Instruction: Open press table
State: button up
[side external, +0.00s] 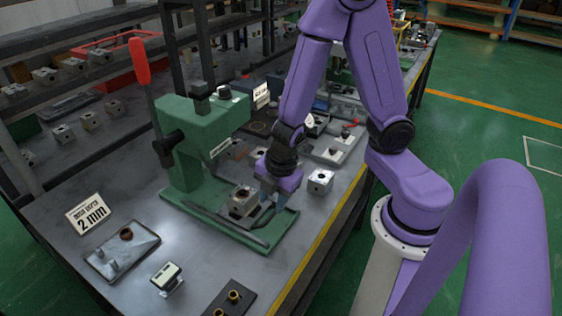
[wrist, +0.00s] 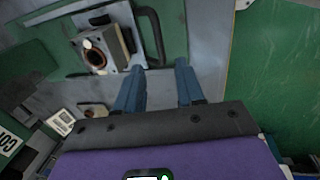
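The green press (side external: 200,125) stands on the metal bench with its red lever raised. Its press table, a grey plate (wrist: 138,15), lies over the green base and carries a metal block (side external: 242,201) with a round bore. The block also shows in the wrist view (wrist: 100,50). A dark curved handle (wrist: 154,38) sits at the plate's edge. My gripper (side external: 274,203) is low over the front of the press base, beside the block. In the wrist view its two blue fingers (wrist: 157,68) are apart and empty, with the handle just ahead of the gap. Contact with the handle cannot be told.
A loose block (side external: 320,181) stands right of my gripper, near the bench's yellow edge. A small tray (side external: 122,250), a "2 mm" sign (side external: 88,214) and a black plate with brass fittings (side external: 230,298) lie nearer the camera. More trays and blocks crowd the bench behind.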

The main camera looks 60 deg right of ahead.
notch_tip(320, 180, up, 12)
jog(key=s, duration=0.2)
jog(key=shift+f, duration=0.2)
dwell(0.5)
jog(key=g, duration=0.4)
send_over(271, 215)
jog(key=w, duration=0.4)
jog(key=s+f, duration=0.1)
jog(key=f, duration=0.4)
jog(key=s+f, duration=0.1)
jog(key=f, duration=0.5)
jog(key=s+f, duration=0.1)
jog(key=f, duration=0.5)
jog(key=shift+s+f, duration=0.1)
jog(key=shift+s, duration=0.15)
grip_shut()
